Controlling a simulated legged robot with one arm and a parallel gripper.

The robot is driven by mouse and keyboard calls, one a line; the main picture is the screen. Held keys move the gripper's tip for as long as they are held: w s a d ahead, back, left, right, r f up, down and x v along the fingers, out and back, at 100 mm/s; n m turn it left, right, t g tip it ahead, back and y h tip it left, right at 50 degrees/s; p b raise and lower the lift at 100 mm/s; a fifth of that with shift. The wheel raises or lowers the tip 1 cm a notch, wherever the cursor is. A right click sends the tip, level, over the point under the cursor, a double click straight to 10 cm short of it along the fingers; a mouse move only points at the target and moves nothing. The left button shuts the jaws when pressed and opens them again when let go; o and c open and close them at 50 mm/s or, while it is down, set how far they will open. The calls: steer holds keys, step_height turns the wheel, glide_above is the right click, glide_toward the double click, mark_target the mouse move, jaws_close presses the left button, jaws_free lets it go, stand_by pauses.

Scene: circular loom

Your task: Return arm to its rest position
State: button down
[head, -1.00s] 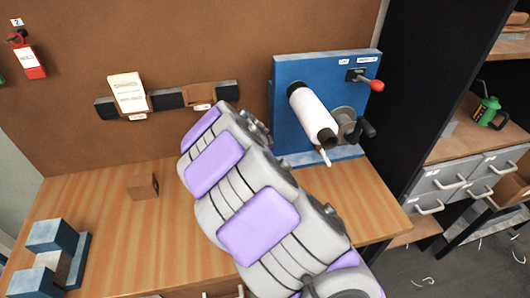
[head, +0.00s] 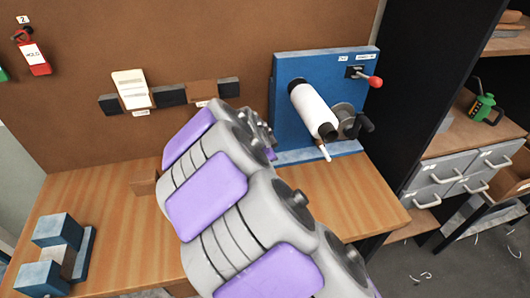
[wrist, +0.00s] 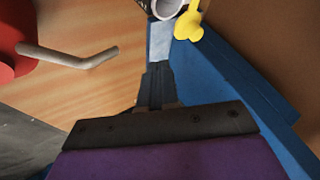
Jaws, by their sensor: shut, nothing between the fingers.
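My arm (head: 215,190) reaches up from the bottom of the head view over the wooden table (head: 115,215). My gripper is hidden behind the arm links there. In the wrist view my gripper (wrist: 156,82) is shut, its dark fingers together with nothing visible between them. The loom's blue board (head: 308,75) stands at the back right of the table, with a white roller (head: 313,108) and a black-handled crank (head: 360,122). The wrist view shows a blue surface (wrist: 235,85) right of the fingers.
A red-handled lever (head: 374,81) sticks out from the board. A small wooden block (head: 144,183) lies beside my arm, partly covered. A blue fixture (head: 58,238) stands at the left front. In the wrist view a grey rod (wrist: 70,58) and a yellow part (wrist: 189,24) lie near the fingers.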

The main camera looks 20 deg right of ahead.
steer(key=s+a+r+n+g+y, duration=0.1)
steer(key=s+n, duration=0.4)
steer(key=s, duration=0.7)
steer(key=s+a+r+n+g+y, duration=0.2)
steer(key=s+n, duration=0.4)
steer(key=s, duration=0.7)
steer(key=s+a+r+n+g+y, duration=0.1)
steer(key=s+a+n+g, duration=0.3)
steer(key=s, duration=0.8)
steer(key=shift+s+a+r+n+y, duration=0.4)
steer(key=shift+r+n, duration=0.5)
steer(key=shift+n, duration=0.2)
steer(key=shift+d, duration=0.1)
